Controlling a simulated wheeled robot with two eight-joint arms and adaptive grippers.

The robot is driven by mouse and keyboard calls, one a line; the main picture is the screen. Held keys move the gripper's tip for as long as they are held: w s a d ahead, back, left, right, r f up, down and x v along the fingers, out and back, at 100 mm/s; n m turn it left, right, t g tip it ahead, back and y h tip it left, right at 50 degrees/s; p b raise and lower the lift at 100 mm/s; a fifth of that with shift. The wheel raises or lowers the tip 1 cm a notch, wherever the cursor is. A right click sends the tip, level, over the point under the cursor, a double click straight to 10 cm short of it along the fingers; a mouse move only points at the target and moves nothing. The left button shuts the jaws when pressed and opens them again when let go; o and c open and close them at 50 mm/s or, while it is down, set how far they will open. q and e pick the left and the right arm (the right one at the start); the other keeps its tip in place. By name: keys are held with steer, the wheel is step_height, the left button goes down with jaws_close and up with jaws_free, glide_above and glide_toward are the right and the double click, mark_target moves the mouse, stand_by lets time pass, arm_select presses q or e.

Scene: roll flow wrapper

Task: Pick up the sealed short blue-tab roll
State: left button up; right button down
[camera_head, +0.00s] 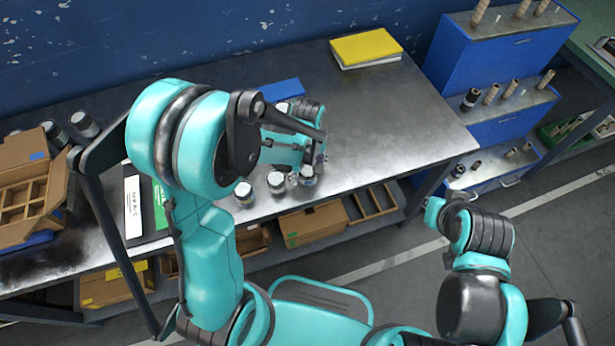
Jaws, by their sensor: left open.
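Three short rolls with pale tops and dark sides stand upright near the front edge of the metal table: a left roll (244,192), a middle roll (276,182) and a right roll (307,176). No blue tab is clear on them at this size, so I cannot tell which is the sealed short blue-tab roll. My left gripper (312,163) is open, low over the table at the right roll. Its fingers overlap that roll's top in the picture, and contact is unclear. My right arm's end (434,208) is off the table to the right; its jaws are not clear.
A divided cardboard box (30,195) stands at the table's left, near dark rolls (84,124). A yellow pad (366,47) lies at the back. Blue stepped racks (480,60) with rolls stand at right. The table's right half (400,120) is clear.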

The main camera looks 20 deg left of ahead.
arm_select(q)
steer(key=shift+f, duration=0.5)
steer(key=shift+r, duration=0.1)
steer(key=c, duration=1.3)
steer(key=shift+c, duration=0.2)
steer(key=shift+r, duration=0.15)
